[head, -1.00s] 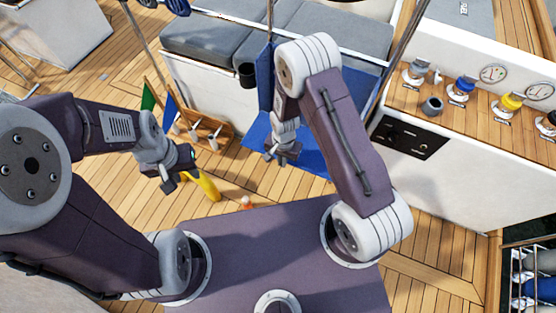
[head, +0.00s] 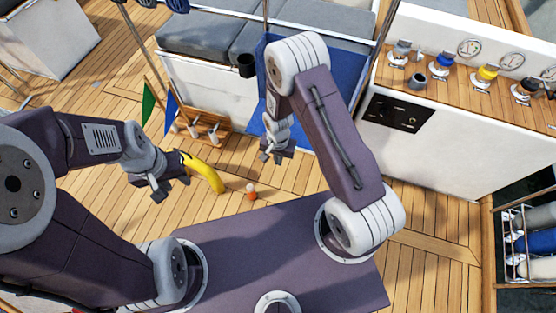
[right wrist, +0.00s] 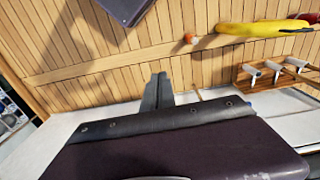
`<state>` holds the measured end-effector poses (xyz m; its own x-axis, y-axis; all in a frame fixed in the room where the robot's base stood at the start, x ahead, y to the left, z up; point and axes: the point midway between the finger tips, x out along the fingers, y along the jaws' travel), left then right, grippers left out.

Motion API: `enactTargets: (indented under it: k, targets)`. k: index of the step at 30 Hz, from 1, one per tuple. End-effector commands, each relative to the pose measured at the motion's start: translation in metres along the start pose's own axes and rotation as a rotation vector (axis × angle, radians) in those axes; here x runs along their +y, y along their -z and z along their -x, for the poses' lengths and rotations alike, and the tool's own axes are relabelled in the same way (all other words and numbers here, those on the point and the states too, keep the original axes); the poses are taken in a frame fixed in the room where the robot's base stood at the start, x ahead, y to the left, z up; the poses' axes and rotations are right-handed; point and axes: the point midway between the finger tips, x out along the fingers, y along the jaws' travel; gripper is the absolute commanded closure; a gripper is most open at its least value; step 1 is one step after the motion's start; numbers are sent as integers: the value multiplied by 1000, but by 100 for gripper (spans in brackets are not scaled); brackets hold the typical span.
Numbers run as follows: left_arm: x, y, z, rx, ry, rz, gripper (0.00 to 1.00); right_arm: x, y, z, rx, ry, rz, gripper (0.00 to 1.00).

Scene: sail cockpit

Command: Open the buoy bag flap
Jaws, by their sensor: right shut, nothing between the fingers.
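A blue fabric piece (head: 347,75), which looks like the buoy bag, hangs by the bench front in the head view. My right arm covers much of it, so I cannot tell how its flap lies. My right gripper (head: 271,156) is in front of its lower edge, pointing down. In the right wrist view its fingers (right wrist: 158,92) are together with nothing between them. No blue fabric is clear there, only planks beyond the fingers. My left gripper (head: 172,190) is at the left above the deck, its fingers apart and empty.
A yellow curved object (head: 208,176) and a small orange-white one (head: 251,192) lie on the deck. A wooden rack (head: 208,130) stands by the bench with flags (head: 148,105) nearby. A white cabinet (head: 440,140) stands right.

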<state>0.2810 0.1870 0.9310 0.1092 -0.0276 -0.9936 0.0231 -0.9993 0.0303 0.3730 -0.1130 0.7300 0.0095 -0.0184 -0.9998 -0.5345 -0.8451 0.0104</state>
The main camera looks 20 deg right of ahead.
Motion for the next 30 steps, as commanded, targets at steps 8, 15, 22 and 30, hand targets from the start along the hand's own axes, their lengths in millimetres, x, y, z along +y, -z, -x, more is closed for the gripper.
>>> enactTargets:
  k: [8,15,22,30]
  targets:
    - [0,0,1,1,0,-1,64,3,-1,1,-10,-13,24,100]
    - [0,-1,-11,1,0,-1,64,125,-25,18,-308,-528,663,100]
    - [-2,-12,-117,0,0,0,64,131,70,-17,-415,-1607,1593,100]
    - [-4,-22,-211,0,0,0,64,10,30,-152,-56,-2230,2085,100]
